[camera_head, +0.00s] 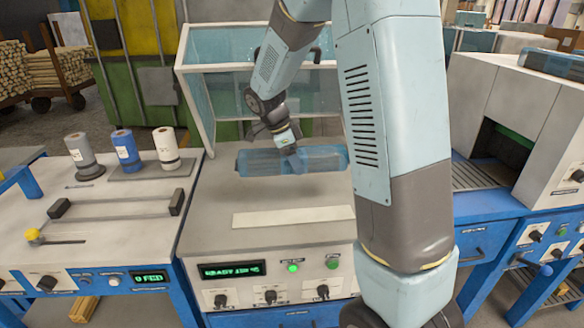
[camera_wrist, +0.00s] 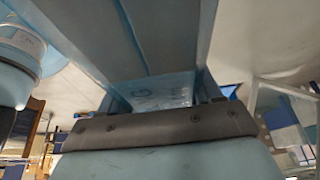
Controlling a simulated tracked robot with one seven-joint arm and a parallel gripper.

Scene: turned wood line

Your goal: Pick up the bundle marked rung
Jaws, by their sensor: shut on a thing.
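A long blue-wrapped bundle (camera_head: 258,162) lies level over the grey top of the middle machine (camera_head: 215,208), in front of its raised clear hood. A soft shadow beneath suggests it is just above the top, but I cannot be sure of a gap. My gripper (camera_head: 298,161) comes down from above and is shut on the bundle near its middle. In the wrist view a piece of shiny pale-blue wrap (camera_wrist: 165,92) shows close up by my gripper.
The clear hood (camera_head: 190,100) stands open behind the bundle. A pale strip (camera_head: 293,216) lies in front. Left is a bench with three spools, one of them blue (camera_head: 125,150). Right is a machine with a dark opening (camera_head: 503,150) and rollers. Another blue-wrapped pack (camera_head: 555,64) lies on it.

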